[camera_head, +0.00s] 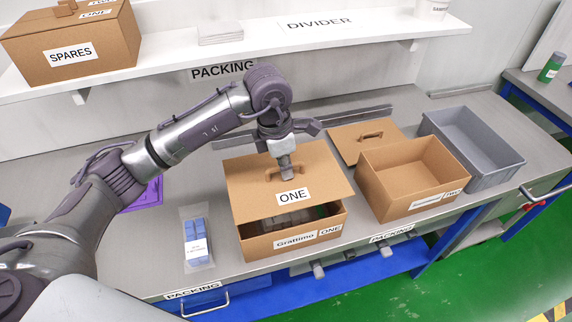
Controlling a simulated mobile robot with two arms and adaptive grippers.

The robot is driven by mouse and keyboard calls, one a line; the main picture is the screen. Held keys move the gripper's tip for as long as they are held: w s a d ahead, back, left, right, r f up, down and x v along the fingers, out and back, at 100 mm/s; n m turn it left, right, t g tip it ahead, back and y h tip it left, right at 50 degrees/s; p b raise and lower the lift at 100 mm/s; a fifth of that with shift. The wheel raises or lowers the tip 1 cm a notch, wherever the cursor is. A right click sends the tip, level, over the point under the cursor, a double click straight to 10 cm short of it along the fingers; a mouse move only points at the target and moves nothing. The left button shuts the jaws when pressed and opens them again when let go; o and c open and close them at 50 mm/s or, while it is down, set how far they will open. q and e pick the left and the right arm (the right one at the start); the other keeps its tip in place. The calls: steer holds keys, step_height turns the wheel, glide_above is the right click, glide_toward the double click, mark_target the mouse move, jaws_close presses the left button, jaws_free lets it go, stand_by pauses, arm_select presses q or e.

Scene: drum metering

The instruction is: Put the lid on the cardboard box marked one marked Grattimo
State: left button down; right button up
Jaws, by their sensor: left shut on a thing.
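The cardboard box marked Grattimo and ONE (270,243) stands on the grey packing bench. Its contents show partly through a gap at the front. The brown lid marked ONE (248,190) is over the box, tilted, with its front edge above the box's front wall and part of the interior showing. My left gripper (286,172) is shut on the lid's handle, at the middle of the lid. Whether the lid's back edge touches the box is hidden. My right gripper is not in view.
A second open cardboard box (393,207) stands to the right, with another lid (347,138) behind it. A grey bin (508,166) is further right. A bag of blue items (197,240) lies left of the Grattimo box. A SPARES box (110,46) sits on the shelf (365,30) above.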

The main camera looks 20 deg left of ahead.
mark_target(285, 184)
arm_select(q)
steer(key=shift+s+f, duration=0.3)
steer(key=shift+s, duration=0.1)
steer(key=shift+f+b, duration=0.35)
steer(key=f+b, duration=0.2)
steer(key=f, duration=0.1)
steer(key=shift+w+f, duration=0.2)
steer(key=shift+f, duration=0.25)
steer(key=shift+f+b, duration=0.15)
steer(key=shift+b, duration=0.25)
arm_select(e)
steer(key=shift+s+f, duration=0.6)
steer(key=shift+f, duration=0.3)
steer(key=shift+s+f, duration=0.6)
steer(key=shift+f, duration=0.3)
arm_select(q)
steer(key=shift+b, duration=0.45)
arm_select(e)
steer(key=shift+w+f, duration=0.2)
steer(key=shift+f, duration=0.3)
arm_select(q)
steer(key=shift+f+b, duration=0.5)
steer(key=shift+b, duration=0.45)
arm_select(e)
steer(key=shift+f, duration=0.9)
